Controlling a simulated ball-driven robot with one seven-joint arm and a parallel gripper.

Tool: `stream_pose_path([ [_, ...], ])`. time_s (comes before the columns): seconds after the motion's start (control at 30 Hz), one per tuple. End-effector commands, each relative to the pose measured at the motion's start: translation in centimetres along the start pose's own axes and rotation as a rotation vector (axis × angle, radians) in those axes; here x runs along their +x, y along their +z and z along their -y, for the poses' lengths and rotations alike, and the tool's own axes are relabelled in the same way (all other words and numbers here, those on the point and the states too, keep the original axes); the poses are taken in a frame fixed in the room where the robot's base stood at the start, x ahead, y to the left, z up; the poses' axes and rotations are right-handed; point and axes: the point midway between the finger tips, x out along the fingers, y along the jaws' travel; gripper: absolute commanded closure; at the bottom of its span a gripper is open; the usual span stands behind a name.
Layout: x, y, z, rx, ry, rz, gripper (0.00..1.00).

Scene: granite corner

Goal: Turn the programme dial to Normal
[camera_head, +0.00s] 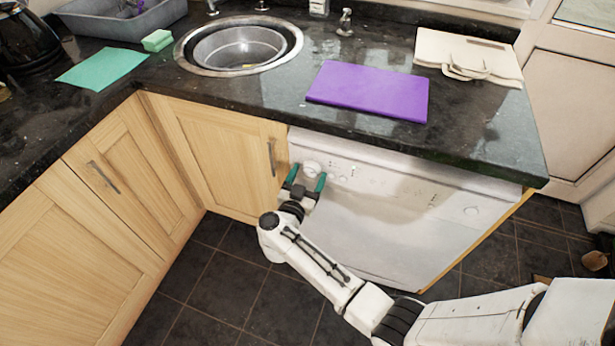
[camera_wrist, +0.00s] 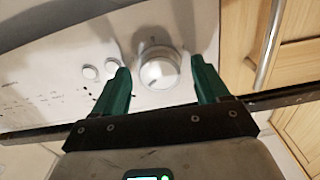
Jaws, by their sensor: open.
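The programme dial (camera_wrist: 160,70) is a round white knob with a raised grip on the white appliance's panel (camera_wrist: 50,85). In the head view the dial (camera_head: 312,167) shows at the upper left of the dishwasher-like appliance (camera_head: 390,225) under the counter. My gripper (camera_head: 306,182) is open, with green fingers. In the wrist view my gripper (camera_wrist: 160,88) has one finger on each side of the dial, with a gap on both sides. I cannot tell how deep the fingertips reach. The dial's setting and the printed labels are too small to read.
Two round buttons (camera_wrist: 101,68) sit left of the dial in the wrist view. A cupboard handle (camera_head: 271,157) is close to the gripper's left. Above, the dark counter (camera_head: 270,95) overhangs and holds a purple board (camera_head: 368,90). Tiled floor (camera_head: 225,275) lies open below.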

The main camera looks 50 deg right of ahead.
Motion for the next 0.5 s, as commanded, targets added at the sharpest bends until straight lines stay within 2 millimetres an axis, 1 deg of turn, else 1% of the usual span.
stream_pose_path([
  [0.13,0.00,-0.01,0.00,0.000,0.000,0.000,0.26],
  [0.17,0.00,-0.01,-0.01,0.000,0.000,0.000,0.27],
  [0.5,-0.02,-0.01,0.00,0.000,0.001,0.000,0.60],
])
